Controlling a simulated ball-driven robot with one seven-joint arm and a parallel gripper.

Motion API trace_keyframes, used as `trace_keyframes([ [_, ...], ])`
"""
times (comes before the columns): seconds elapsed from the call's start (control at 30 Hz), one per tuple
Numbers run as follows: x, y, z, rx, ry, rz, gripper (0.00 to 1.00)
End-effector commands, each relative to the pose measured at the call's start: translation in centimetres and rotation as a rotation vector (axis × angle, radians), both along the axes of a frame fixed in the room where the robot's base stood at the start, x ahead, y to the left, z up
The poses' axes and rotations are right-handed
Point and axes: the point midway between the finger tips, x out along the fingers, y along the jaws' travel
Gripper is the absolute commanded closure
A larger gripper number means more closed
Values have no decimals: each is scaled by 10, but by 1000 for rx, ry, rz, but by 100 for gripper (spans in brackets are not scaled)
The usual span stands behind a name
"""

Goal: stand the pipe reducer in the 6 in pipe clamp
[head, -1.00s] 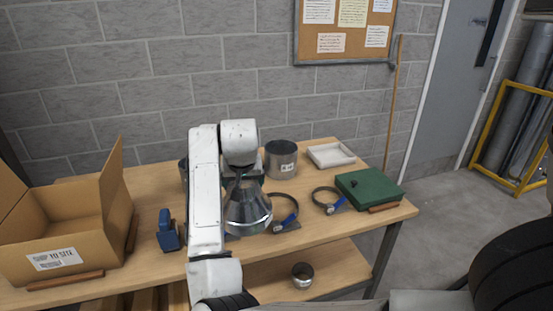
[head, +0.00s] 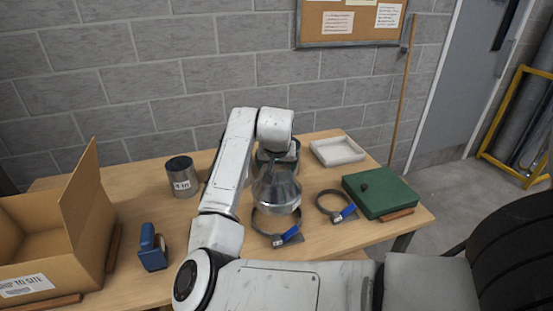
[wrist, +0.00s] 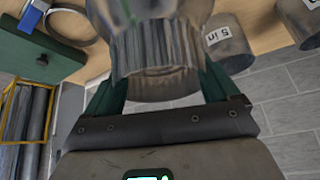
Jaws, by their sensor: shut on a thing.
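The pipe reducer (head: 277,192) is a shiny metal cone, narrow end up, upright in the head view. My gripper (head: 277,163) is shut on its narrow upper part; the wrist view shows the reducer (wrist: 155,50) between the green fingers. Its wide lower end overlaps the rear of the larger ring clamp (head: 258,228), which has a blue handle and lies on the workbench. It seems held above this ring; the exact gap cannot be told. A smaller ring clamp (head: 322,207) with a blue handle lies to the right. No clamp size label is readable.
A labelled metal pipe (head: 182,180) stands at the left, and another (head: 262,158) is partly hidden behind my gripper. A green case (head: 385,195), a white tray (head: 338,152), a blue tool (head: 151,250) and an open cardboard box (head: 35,235) are on the workbench (head: 130,190).

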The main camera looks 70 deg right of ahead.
Motion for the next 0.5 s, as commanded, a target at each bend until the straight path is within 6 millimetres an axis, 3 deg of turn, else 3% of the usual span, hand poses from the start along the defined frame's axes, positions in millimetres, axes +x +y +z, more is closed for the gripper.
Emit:
trace_keyframes([
  [0.5,0,0,-25,-1,0,1,79],
])
